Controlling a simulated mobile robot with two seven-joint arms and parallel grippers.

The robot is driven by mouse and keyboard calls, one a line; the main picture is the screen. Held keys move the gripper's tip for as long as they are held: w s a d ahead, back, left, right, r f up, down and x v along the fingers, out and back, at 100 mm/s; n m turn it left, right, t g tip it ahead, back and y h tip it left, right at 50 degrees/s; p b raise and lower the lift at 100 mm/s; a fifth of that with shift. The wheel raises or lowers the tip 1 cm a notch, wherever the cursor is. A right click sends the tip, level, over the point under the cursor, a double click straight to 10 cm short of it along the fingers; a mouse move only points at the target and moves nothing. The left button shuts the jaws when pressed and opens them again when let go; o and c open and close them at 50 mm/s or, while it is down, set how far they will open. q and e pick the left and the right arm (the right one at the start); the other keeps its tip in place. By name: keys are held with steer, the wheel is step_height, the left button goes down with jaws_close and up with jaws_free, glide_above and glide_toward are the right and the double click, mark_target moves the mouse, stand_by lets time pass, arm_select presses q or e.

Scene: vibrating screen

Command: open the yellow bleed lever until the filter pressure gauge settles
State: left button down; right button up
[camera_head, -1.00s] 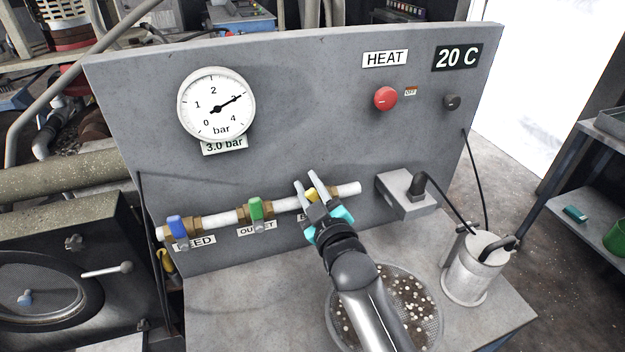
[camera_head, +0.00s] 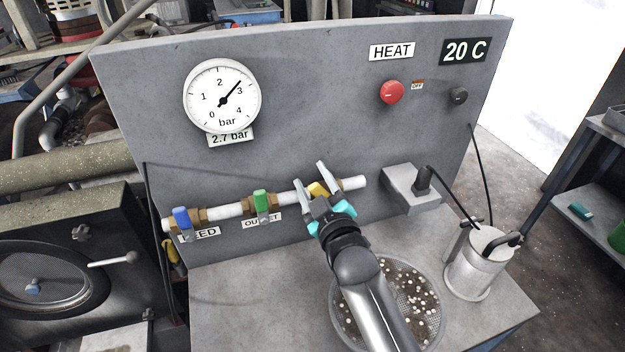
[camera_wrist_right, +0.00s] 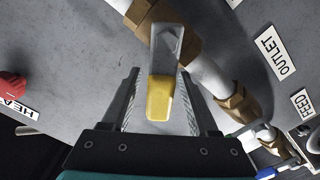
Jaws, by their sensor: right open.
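The yellow bleed lever (camera_head: 318,189) is on the white pipe low on the grey panel. In the right wrist view the lever (camera_wrist_right: 160,98) has a yellow end and lies between the fingers, with gaps at both sides. My right gripper (camera_head: 310,175) is open around it; its fingers also show in the right wrist view (camera_wrist_right: 160,100). The pressure gauge (camera_head: 222,97) is at the panel's upper left, its needle between 2 and 3. The plate below it (camera_head: 231,137) reads 2.7 bar. My left gripper is not in view.
A blue feed lever (camera_head: 181,217) and a green outlet lever (camera_head: 260,200) sit left on the same pipe. A grey box with a plug (camera_head: 402,190), a metal can (camera_head: 478,266) and a sieve with pellets (camera_head: 427,305) are at the right. A red heat knob (camera_head: 391,92) is above.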

steer(key=v, duration=1.5)
steer(key=shift+p, duration=0.3)
steer(key=shift+s+d+f, duration=0.1)
steer(key=shift+d, duration=0.05)
